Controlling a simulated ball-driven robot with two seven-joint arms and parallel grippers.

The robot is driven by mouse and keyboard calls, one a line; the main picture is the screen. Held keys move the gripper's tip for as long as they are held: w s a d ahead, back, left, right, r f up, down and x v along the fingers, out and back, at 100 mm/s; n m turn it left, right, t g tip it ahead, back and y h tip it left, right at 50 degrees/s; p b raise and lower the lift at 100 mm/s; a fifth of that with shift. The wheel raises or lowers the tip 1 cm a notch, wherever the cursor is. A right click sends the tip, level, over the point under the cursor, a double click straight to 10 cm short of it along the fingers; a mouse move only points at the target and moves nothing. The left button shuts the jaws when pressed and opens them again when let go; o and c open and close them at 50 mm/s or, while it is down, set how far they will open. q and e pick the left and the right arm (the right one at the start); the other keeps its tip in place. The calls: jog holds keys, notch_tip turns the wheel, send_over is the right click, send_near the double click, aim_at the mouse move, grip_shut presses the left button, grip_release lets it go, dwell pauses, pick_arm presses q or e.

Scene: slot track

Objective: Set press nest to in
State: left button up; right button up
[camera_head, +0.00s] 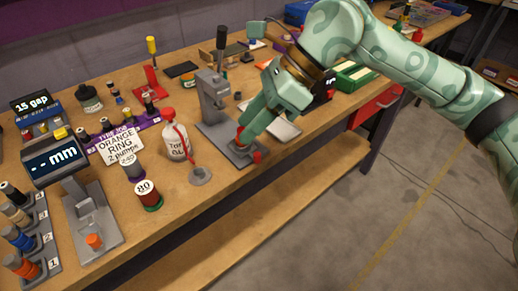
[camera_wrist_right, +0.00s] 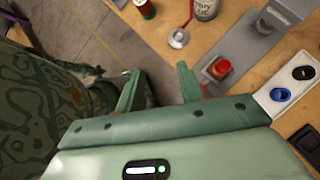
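The grey press (camera_head: 212,98) stands mid-bench with a black-topped lever (camera_head: 221,42). Its grey base runs toward the bench's front edge and carries a red knob (camera_head: 257,157), which also shows in the wrist view (camera_wrist_right: 220,68). The nest itself is hard to make out, partly hidden by my gripper. My right gripper (camera_head: 264,133) is low over the front of the base. In the wrist view its fingers (camera_wrist_right: 160,72) are apart with nothing between them, and the red knob lies just right of the right finger. My left gripper is not in view.
A white bottle with a red nozzle (camera_head: 176,140) and a round grey stand (camera_head: 200,176) are left of the press. A white plate with black and blue round parts (camera_wrist_right: 290,88) lies on its other side. The floor (camera_head: 400,220) before the bench is clear.

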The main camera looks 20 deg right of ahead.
jog(key=w+d+r+m+t+h, duration=0.1)
jog(key=d+h, duration=0.1)
jog(key=d, duration=0.2)
jog(key=w+d+r+m+h, duration=0.1)
jog(key=d+r+h, duration=0.1)
jog(key=d, duration=0.3)
jog(key=b, duration=0.3)
send_near(257, 154)
jog(key=b+x, duration=0.3)
jog(key=x, duration=0.4)
jog(key=shift+f+b, duration=0.3)
jog(key=shift+f, duration=0.05)
jog(key=shift+w+a+f, duration=0.1)
jog(key=shift+a+f, duration=0.15)
jog(key=shift+f, duration=0.15)
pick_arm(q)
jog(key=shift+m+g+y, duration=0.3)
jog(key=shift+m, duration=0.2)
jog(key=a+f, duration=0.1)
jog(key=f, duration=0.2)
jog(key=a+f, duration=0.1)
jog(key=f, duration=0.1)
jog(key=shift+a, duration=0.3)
pick_arm(e)
grip_shut()
